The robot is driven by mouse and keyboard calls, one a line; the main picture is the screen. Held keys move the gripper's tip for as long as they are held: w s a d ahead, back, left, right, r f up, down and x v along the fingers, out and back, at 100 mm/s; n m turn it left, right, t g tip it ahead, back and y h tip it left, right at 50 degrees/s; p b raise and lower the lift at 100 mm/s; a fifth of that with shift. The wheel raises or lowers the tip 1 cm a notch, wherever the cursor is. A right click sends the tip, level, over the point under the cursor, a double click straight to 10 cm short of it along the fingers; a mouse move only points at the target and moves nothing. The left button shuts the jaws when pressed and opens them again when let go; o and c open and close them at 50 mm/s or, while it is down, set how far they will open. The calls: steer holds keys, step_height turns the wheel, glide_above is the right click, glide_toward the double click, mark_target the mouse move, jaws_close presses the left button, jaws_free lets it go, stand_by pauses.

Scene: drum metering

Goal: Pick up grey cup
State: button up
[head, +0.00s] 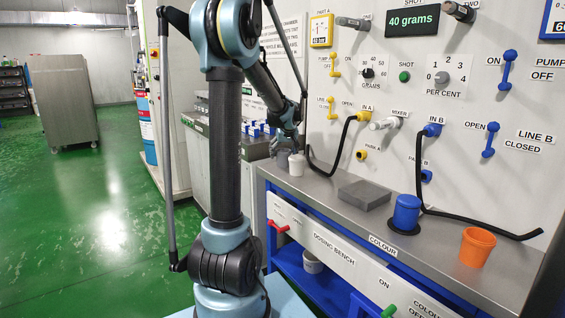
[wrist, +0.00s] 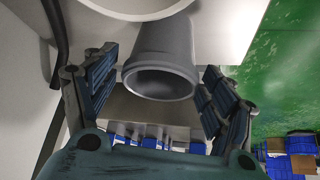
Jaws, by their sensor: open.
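The grey cup (wrist: 163,50) sits between the two fingers of my gripper (wrist: 158,72) in the wrist view, its dark round opening facing the camera. My gripper is open, with a visible gap between each finger pad and the cup. In the head view my gripper (head: 286,146) is low at the far left end of the dosing bench, and the grey cup (head: 283,160) shows partly beneath it. A white cup (head: 297,165) stands right beside the grey cup. Its pale rim also shows at the top of the wrist view (wrist: 143,14).
On the bench (head: 330,192) are a grey block (head: 364,194), a blue lidded pot (head: 405,213) and an orange cup (head: 477,247). Black hoses (head: 419,170) hang from the panel behind. Another pale container (head: 312,262) sits on the blue lower shelf.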

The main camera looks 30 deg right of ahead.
steer(key=c, duration=1.2)
steer(key=shift+o, duration=0.2)
